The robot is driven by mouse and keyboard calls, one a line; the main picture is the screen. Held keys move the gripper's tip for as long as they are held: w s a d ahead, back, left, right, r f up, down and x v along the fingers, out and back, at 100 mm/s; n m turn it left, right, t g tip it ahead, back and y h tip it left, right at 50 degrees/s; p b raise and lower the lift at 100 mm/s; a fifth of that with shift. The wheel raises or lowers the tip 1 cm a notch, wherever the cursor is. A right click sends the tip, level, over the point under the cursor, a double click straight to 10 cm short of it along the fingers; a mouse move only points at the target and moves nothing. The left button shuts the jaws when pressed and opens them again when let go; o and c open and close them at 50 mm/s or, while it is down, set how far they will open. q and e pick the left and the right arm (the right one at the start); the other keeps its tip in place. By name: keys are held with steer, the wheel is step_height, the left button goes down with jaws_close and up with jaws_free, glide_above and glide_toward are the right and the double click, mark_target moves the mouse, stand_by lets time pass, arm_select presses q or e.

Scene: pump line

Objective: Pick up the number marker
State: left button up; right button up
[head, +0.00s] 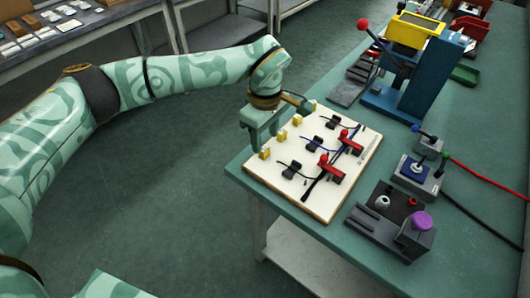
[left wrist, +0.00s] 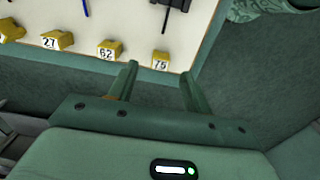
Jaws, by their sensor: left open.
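Several yellow number markers stand in a row along the left edge of a white board. In the left wrist view they include marker 75 (left wrist: 160,60), marker 62 (left wrist: 110,49) and marker 27 (left wrist: 56,40); a further one is cut off at the left. My left gripper (head: 264,146) is open and empty at the board's near-left corner. Its fingers (left wrist: 160,80) point toward marker 75, which shows between the two tips, apart from both. In the head view, this end marker (head: 264,154) is beside the fingers. My right gripper is not in view.
The white board (head: 318,207) carries black clips, cables and red-handled parts (head: 330,170). To its right are a grey fixture with a purple knob (head: 422,221), a small switch box (head: 417,174) and a blue press (head: 412,85). Open floor lies left of the green table.

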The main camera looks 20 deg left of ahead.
mark_target(264, 148)
arm_select(q)
step_height(264, 148, down, 4)
steer(key=shift+a+r+b, duration=0.15)
steer(key=shift+r+b, duration=0.05)
steer(key=shift+b, duration=0.25)
steer(key=shift+r, duration=0.1)
steer(key=c, duration=1.1)
steer(key=shift+o, duration=0.2)
